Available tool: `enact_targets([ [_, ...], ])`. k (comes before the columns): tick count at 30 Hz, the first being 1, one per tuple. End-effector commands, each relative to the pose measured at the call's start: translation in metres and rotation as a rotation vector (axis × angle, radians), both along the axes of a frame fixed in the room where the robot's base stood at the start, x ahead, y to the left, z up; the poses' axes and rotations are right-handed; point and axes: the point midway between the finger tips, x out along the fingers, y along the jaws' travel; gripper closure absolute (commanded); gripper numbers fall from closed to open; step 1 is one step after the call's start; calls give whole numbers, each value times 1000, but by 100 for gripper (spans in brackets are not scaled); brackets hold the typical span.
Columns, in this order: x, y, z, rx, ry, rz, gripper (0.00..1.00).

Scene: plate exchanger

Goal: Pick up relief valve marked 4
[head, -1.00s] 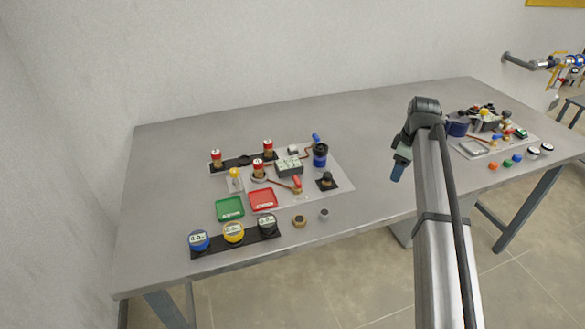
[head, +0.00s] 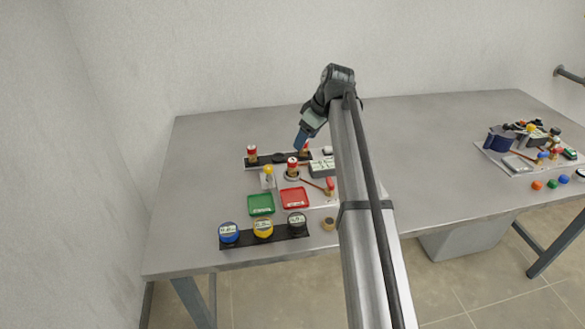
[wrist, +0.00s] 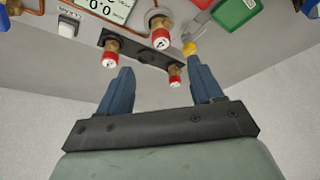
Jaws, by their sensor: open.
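Three brass relief valves with red caps are in view. Two stand on a black rack strip: the left one (head: 252,152) and the right one (head: 304,147), which is partly hidden behind my gripper (head: 301,140). The third valve (head: 292,168) stands upright in front of the strip, on the plate fixture. The wrist view shows a valve near the left finger (wrist: 110,53), one farther off in the middle (wrist: 161,38) and one near the right finger (wrist: 175,76). The white caps' marks are too small to read surely. My gripper is open and empty, its blue fingers above the strip.
A yellow-knobbed part (head: 268,172), a green tray (head: 261,204) and a red tray (head: 294,198) lie in front. Several round gauges stand on a front strip (head: 265,239). A second cluster of parts (head: 525,145) is far right. The table's back left is clear.

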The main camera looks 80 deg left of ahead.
Motion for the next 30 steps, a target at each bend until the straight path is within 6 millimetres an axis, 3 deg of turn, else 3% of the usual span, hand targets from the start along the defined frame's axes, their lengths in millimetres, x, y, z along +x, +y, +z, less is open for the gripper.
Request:
enact_targets([
  [12, -18, 17, -61, -2, -1, 1, 34],
  [20, -22, 21, -74, -1, -1, 0, 34],
  [30, -34, 31, -111, -1, -1, 0, 34],
])
